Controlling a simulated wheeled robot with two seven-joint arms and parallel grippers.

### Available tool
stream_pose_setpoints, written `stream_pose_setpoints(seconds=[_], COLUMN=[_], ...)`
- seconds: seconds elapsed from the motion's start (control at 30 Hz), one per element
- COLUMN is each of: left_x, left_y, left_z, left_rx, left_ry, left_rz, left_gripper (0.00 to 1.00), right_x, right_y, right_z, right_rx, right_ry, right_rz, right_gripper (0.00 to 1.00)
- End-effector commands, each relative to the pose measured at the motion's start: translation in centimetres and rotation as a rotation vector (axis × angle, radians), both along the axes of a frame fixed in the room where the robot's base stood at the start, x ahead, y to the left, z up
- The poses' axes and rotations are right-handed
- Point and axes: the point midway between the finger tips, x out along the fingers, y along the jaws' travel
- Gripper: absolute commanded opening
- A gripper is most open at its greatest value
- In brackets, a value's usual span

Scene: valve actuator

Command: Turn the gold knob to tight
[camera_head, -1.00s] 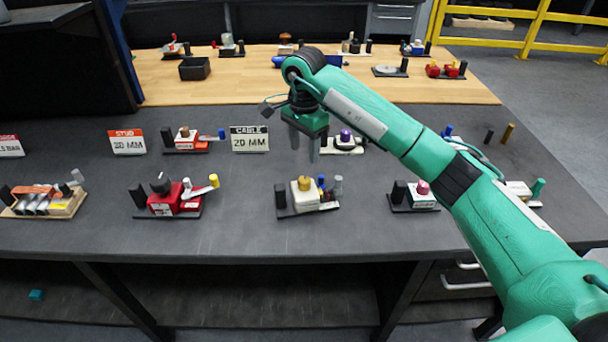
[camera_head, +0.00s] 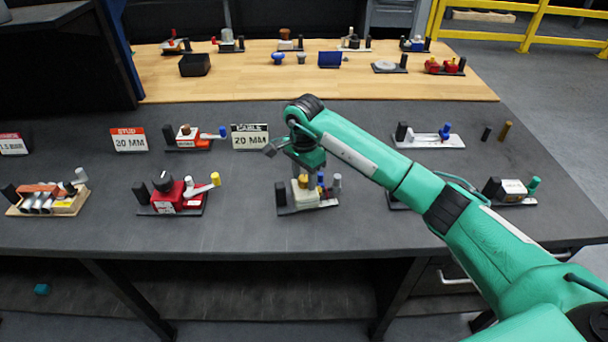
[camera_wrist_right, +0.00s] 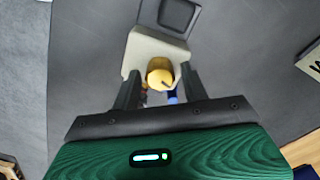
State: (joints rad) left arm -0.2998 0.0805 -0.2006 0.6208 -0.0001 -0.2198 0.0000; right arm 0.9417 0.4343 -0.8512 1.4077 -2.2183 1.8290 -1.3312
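The gold knob (camera_head: 303,181) stands on a cream block of a small valve unit at the front middle of the dark table. In the right wrist view the gold knob (camera_wrist_right: 159,72) shows between my fingers, on the cream block (camera_wrist_right: 150,46). My right gripper (camera_head: 309,177) is over this unit, pointing down. In the wrist view my right gripper (camera_wrist_right: 161,82) is open, with one finger on each side of the knob. I cannot tell whether either finger touches it. A blue part shows just behind the knob, partly hidden. My left gripper is not in view.
A red unit with a black knob (camera_head: 168,197) stands to the left. The table front is clear.

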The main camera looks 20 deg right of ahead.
Motion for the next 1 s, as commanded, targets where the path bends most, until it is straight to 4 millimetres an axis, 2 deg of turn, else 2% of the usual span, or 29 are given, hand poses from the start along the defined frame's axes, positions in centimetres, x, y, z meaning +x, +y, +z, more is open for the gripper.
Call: stream_pose_setpoints(seconds=[0.03, 0.17, 0.2, 0.57, 1.0], left_x=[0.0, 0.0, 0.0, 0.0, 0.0], left_y=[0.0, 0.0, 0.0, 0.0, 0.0], left_z=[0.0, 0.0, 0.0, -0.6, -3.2], left_rx=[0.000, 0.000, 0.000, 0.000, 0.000], left_ry=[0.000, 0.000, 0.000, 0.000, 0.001], left_rz=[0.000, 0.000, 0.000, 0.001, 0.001], left_gripper=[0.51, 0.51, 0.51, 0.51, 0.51], right_x=[0.0, 0.0, 0.0, 0.0, 0.1], right_y=[0.0, 0.0, 0.0, -0.1, 0.0], right_z=[0.0, 0.0, 0.0, -0.1, -0.2], right_rx=[0.000, 0.000, 0.000, -0.002, -0.001], right_ry=[0.000, 0.000, 0.000, -0.001, -0.002], right_rz=[0.000, 0.000, 0.000, -0.063, -0.413], right_gripper=[0.34, 0.09, 0.07, 0.07, 0.07])
